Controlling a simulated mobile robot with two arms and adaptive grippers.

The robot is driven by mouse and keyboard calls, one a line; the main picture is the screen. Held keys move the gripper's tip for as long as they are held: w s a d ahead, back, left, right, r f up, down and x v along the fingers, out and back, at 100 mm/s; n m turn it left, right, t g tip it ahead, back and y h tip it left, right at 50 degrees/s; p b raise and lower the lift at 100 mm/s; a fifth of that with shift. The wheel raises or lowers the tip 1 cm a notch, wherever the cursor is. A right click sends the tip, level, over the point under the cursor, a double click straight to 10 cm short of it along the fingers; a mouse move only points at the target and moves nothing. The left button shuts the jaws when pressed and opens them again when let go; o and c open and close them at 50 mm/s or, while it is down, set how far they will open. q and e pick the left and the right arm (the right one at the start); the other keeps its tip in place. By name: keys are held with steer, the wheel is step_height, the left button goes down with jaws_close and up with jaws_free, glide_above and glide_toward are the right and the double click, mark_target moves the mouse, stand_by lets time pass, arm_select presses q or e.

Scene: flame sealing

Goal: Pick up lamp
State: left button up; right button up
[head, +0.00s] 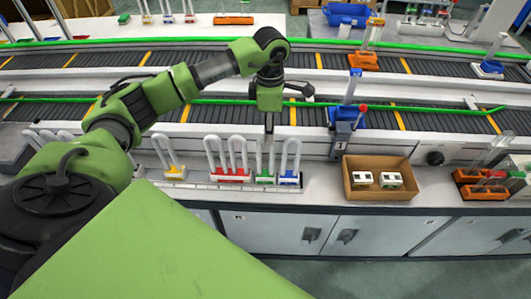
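Several lamps with white U-shaped tubes and coloured bases stand upright in a row on the near bench. They include a yellow-based lamp (174,173), a red-based lamp (231,175), a green-based lamp (264,179) and a blue-based lamp (289,179). My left gripper (269,135) points down over the row, at or just above the tube tops of the green-based lamp. Its fingers look thin and edge-on, so I cannot see whether they are apart or touch the tube. My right gripper is not in view.
A cardboard box (372,197) with white items sits right of the lamps. A blue fixture (347,117) stands behind it. Orange holders (481,188) with glass tubes are at the far right. Conveyor belts (432,122) with green rails run behind the bench.

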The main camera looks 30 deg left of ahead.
arm_select(q)
steer(key=f, duration=0.1)
steer(key=f+p, duration=0.1)
steer(key=f, duration=0.1)
steer(key=shift+s+f, duration=0.2)
steer(key=shift+s, duration=0.1)
steer(key=shift+w+f, duration=0.1)
steer(key=shift+f, duration=0.25)
jaws_close()
steer(key=shift+r, duration=0.15)
